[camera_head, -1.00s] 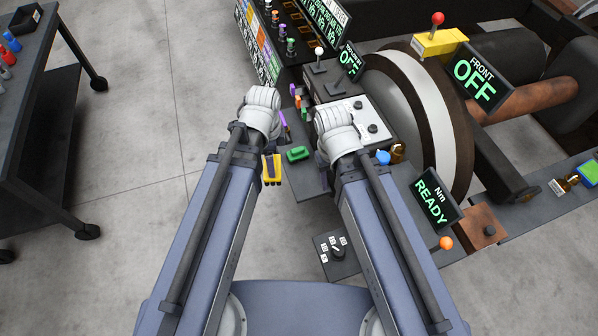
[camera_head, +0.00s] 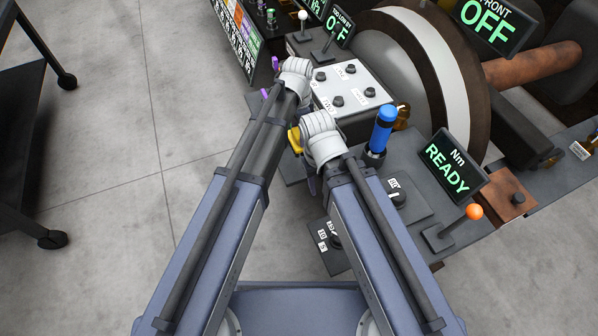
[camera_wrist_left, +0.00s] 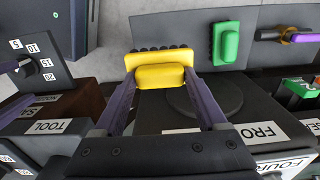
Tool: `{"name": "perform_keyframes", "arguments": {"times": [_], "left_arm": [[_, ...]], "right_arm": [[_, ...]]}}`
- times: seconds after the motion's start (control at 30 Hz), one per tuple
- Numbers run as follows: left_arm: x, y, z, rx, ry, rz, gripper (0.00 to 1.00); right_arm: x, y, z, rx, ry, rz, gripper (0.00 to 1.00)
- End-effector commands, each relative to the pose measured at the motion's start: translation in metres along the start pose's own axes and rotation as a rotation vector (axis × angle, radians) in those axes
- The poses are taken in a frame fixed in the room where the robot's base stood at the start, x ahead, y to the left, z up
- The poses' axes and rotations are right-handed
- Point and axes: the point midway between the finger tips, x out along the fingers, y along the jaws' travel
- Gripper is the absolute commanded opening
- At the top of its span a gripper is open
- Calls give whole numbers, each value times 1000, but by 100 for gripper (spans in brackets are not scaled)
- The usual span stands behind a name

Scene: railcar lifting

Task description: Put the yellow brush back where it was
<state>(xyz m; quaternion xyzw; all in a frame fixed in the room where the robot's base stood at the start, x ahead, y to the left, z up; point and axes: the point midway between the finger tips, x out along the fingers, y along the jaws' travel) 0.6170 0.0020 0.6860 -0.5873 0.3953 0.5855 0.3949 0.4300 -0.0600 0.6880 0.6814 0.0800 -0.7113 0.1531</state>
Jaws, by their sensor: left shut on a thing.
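The yellow brush (camera_wrist_left: 162,76) is between the two purple fingers of my left gripper (camera_wrist_left: 160,90), which is shut on it. Its dark bristles face away from the gripper, over a dark surface with a round dark disc (camera_wrist_left: 205,97). In the head view only a small part of the brush (camera_head: 294,139) shows between my two arms; the left jaws are hidden there. A green brush (camera_wrist_left: 226,43) lies on the grey shelf, apart from the yellow one. My right gripper (camera_head: 310,185) is mostly hidden under its wrist, so its jaws cannot be judged.
A white control box (camera_head: 350,88) and a blue-handled tool (camera_head: 382,130) stand close to my arms. The READY display (camera_head: 452,172) and an orange-knobbed lever (camera_head: 473,212) are at the right. A dark cart (camera_head: 25,130) is at the far left, with clear floor between.

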Motion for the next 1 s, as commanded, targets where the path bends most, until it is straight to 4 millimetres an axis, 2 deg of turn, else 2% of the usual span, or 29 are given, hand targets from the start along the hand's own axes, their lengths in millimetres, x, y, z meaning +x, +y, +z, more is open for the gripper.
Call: {"name": "perform_keyframes", "arguments": {"times": [0.37, 0.73, 1.0], "left_arm": [[14, -2, -4, -7, 0, 0, 14], [67, -2, -4, -7, 0, 0, 14], [70, -2, -4, -7, 0, 0, 14]], "right_arm": [[14, -1, -1, 0, 0, 0, 50], [66, -6, -4, 0, 0, 0, 50], [70, -6, -4, 0, 0, 1, 50]]}}
